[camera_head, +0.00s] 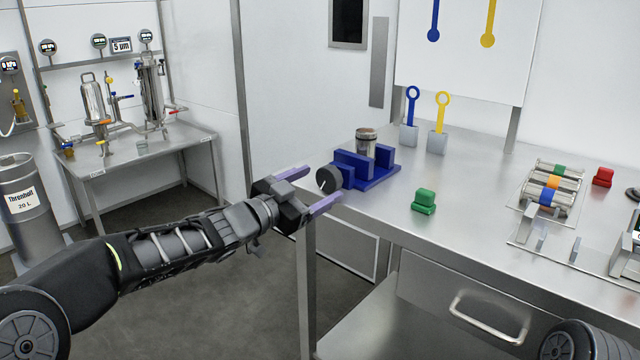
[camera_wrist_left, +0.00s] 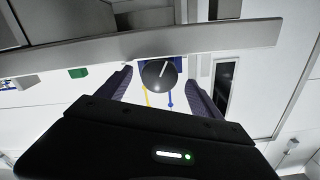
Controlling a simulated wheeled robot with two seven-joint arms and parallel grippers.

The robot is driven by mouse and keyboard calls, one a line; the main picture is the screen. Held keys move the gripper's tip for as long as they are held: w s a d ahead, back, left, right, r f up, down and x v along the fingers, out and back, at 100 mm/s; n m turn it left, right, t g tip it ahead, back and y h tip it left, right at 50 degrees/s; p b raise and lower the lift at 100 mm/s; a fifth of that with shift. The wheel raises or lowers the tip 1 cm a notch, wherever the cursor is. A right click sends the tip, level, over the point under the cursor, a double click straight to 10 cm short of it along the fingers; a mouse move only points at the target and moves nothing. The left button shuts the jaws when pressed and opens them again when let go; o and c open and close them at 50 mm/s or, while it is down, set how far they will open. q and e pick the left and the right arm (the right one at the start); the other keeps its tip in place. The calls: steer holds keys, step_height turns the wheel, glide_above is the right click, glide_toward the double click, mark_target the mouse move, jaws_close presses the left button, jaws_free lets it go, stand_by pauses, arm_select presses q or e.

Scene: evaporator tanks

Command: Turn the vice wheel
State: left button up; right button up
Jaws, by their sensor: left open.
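The vice wheel (camera_head: 329,179) is a dark round knob with a pale mark, on the left end of the blue vice (camera_head: 368,176) on the steel table. In the left wrist view the wheel (camera_wrist_left: 159,73) appears between the two spread fingers (camera_wrist_left: 159,90), and no contact shows. My right gripper is not in view.
A green block (camera_head: 424,201) sits on the table (camera_head: 385,222) right of the vice. Blue (camera_head: 409,134) and yellow (camera_head: 438,140) ring-handled tools stand in holders behind it. A metal rack (camera_head: 550,190) and red block (camera_head: 602,177) are at the right.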

arm_select(q)
steer(key=v, duration=0.6)
steer(key=shift+p, duration=0.3)
steer(key=shift+a, duration=0.1)
steer(key=w+a+f+n+y+p, duration=0.1)
steer(key=w+a+n+p, duration=0.1)
steer(key=a+p, duration=0.25)
steer(key=shift+n+h, duration=0.5)
steer(key=shift+n, duration=0.3)
steer(key=d+p, duration=0.1)
steer(key=d, duration=0.2)
steer(key=d+r+p, duration=0.1)
steer(key=d, duration=0.1)
steer(key=shift+s+d+r+p, duration=0.1)
steer(key=shift+s+d+p, duration=0.2)
steer(key=shift+s+p, duration=0.05)
